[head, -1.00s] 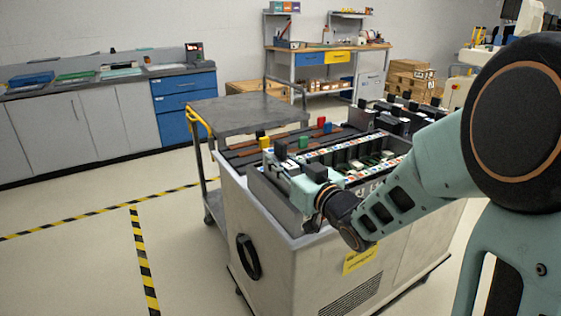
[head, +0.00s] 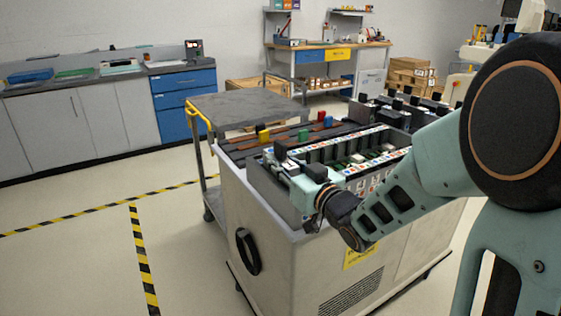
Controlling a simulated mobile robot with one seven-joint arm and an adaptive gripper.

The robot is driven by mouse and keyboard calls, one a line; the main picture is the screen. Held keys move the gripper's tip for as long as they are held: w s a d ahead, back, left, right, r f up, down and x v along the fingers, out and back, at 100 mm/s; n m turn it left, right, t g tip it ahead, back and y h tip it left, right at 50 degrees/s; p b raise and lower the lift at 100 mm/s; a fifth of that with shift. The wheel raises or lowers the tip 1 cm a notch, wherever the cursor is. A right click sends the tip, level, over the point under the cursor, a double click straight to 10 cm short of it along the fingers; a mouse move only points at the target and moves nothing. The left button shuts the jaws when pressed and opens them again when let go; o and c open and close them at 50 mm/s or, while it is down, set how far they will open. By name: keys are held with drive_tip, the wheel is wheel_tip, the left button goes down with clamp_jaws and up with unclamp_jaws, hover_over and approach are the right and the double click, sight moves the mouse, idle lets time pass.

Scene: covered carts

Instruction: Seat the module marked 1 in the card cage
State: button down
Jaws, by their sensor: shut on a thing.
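The card cage (head: 262,182) is a dark open box on top of the grey cart, with slots and rows of coloured labels along its long rims. My gripper (head: 281,166) is at the cage's near left end, shut on a module (head: 268,154).
The grey cart (head: 290,270) has a black handle and a yellow label on its near side. A flat-topped trolley (head: 245,108) with a yellow handle stands behind it. More dark modules (head: 392,107) stand at the far right. The floor at left is clear, with striped tape.

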sight(295, 174)
drive_tip(key=shift+f, duration=0.3)
drive_tip(key=c, duration=1.6)
unclamp_jaws()
drive_tip(key=shift+f, duration=0.15)
drive_tip(key=v, duration=0.7)
drive_tip(key=shift+s+d, duration=0.15)
drive_tip(key=shift+s, duration=0.1)
drive_tip(key=shift+r, duration=0.2)
